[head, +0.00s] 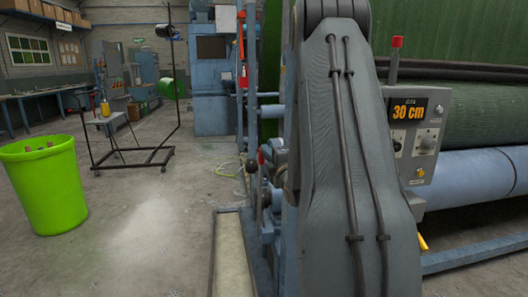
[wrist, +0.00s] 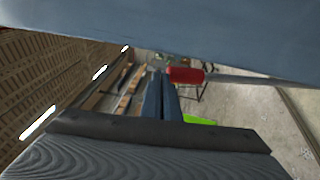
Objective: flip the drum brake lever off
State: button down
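The lever with a red grip (head: 396,42) on a grey rod stands upright beside the control box in the head view, just right of my arm. In the wrist view a red grip (wrist: 187,75) on a grey rod shows, apparently the same lever; that picture is turned sideways. My gripper (wrist: 161,74) shows there as two slim dark blue fingers close together, with nothing seen between them. Their tips appear close to the grip's end; whether they touch it I cannot tell.
The control box (head: 412,130) reads "30 cm". A yellow handle (head: 422,242) sits below it. The green turf roll (head: 455,40) and pale blue roller (head: 468,178) lie behind. A green bin (head: 44,185) and wheeled stand (head: 130,155) are at left, with open floor between them and the machine.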

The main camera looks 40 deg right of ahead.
jog(key=r+b+v, duration=0.1)
jog(key=v, duration=1)
jog(key=shift+s+d+r+b, duration=0.2)
jog(key=shift+b, duration=0.15)
